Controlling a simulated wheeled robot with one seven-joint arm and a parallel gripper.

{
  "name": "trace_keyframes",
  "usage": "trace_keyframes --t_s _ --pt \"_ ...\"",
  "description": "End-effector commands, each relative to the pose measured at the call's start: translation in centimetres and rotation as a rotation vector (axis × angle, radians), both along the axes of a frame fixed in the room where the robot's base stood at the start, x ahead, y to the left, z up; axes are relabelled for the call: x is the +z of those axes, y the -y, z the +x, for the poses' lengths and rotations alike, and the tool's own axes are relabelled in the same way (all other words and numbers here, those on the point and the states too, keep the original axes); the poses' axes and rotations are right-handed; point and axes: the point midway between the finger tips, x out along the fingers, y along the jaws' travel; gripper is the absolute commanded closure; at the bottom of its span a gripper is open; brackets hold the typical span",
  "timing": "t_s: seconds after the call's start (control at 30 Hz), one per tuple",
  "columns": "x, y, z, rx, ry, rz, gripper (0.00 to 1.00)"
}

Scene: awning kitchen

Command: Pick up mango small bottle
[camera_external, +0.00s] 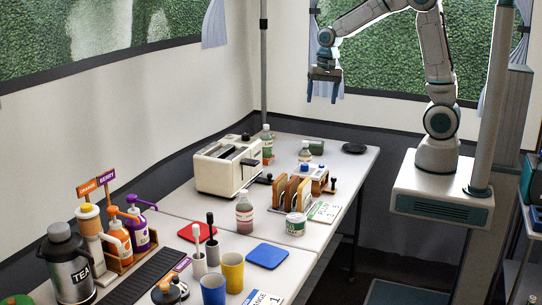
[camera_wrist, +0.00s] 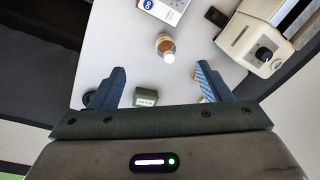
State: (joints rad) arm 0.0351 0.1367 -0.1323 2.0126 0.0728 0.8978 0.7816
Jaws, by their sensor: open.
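A small bottle with an orange-brown body and white cap (camera_wrist: 163,43) stands on the table, ahead of and between my fingers in the wrist view. It appears to be the bottle (camera_external: 305,151) near the table's back in the external view. Another small bottle (camera_external: 267,141) stands behind the toaster, and one with a reddish label (camera_external: 245,212) stands in front of it. No label is readable, so I cannot tell for certain which is mango. My gripper (camera_external: 322,88) is open and empty, high above the far table end; its blue fingers also show in the wrist view (camera_wrist: 160,70).
A cream toaster (camera_external: 226,166) stands beside the bottles. A green box (camera_external: 316,147) and a black round item (camera_external: 354,148) lie near the back. A wooden rack (camera_external: 291,192), jar (camera_external: 296,224), cups and dispensers stand nearer.

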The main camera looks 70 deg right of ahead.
Motion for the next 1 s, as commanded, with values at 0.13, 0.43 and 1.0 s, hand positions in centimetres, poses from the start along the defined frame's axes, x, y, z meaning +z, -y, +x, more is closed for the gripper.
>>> trace_keyframes --t_s 0.13,0.43,1.0 --pt "-4.3 1.9 3.4 -0.195 -0.056 0.005 0.29" --pt "-8.7 3.8 6.4 -0.409 -0.105 -0.001 0.29" --pt "-17.1 4.0 6.6 -0.42 -0.107 -0.001 0.29"
